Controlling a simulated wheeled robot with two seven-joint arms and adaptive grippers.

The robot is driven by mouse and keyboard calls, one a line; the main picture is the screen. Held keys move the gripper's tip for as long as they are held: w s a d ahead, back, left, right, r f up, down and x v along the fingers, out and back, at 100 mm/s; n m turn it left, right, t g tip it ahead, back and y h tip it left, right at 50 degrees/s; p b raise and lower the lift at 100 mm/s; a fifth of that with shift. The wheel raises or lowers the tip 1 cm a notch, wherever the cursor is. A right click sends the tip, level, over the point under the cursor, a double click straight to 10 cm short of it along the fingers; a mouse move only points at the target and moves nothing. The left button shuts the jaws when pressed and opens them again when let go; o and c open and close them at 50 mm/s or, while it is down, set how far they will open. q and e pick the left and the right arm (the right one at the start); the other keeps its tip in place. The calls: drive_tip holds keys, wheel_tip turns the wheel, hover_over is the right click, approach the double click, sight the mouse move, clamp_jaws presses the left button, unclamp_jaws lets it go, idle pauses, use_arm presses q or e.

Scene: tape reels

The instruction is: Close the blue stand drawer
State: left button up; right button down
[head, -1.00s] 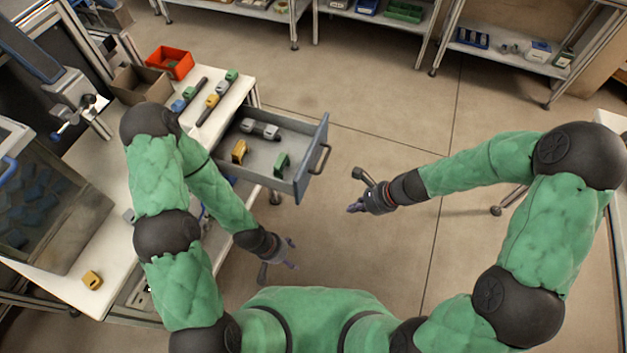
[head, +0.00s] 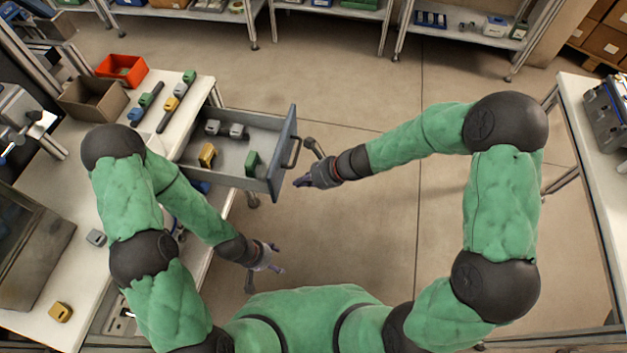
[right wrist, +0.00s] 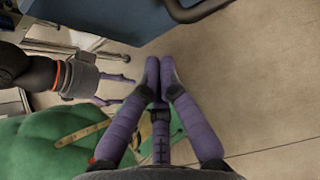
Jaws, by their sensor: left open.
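The blue-fronted drawer (head: 283,160) is pulled out from the stand at left, with a dark bar handle (head: 293,153) on its front. Inside lie a yellow piece (head: 207,155), a green piece (head: 251,162) and grey pieces (head: 224,129). My right gripper (head: 300,182) is just right of the drawer front, below the handle, with its purple fingertips together and nothing between them in the right wrist view (right wrist: 160,68). I cannot tell whether it touches the front. My left gripper (head: 279,259) is open and empty below the drawer; it also shows in the right wrist view (right wrist: 128,88).
The white stand top (head: 195,105) holds an orange bin (head: 122,69), a brown box (head: 92,101) and several small coloured pieces. Another table (head: 590,140) stands at right, with shelves along the back. The floor (head: 400,230) right of the drawer is clear.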

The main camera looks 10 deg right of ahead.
drive_tip(key=shift+w+a+r, duration=0.1)
drive_tip(key=shift+w+a, duration=0.2)
drive_tip(key=shift+a, duration=0.6)
drive_tip(key=shift+w+a+r, duration=0.1)
drive_tip(key=shift+w+a, duration=0.2)
drive_tip(key=shift+a, duration=0.6)
use_arm(q)
drive_tip(key=shift+f, duration=0.4)
use_arm(e)
drive_tip(key=shift+a, duration=0.15)
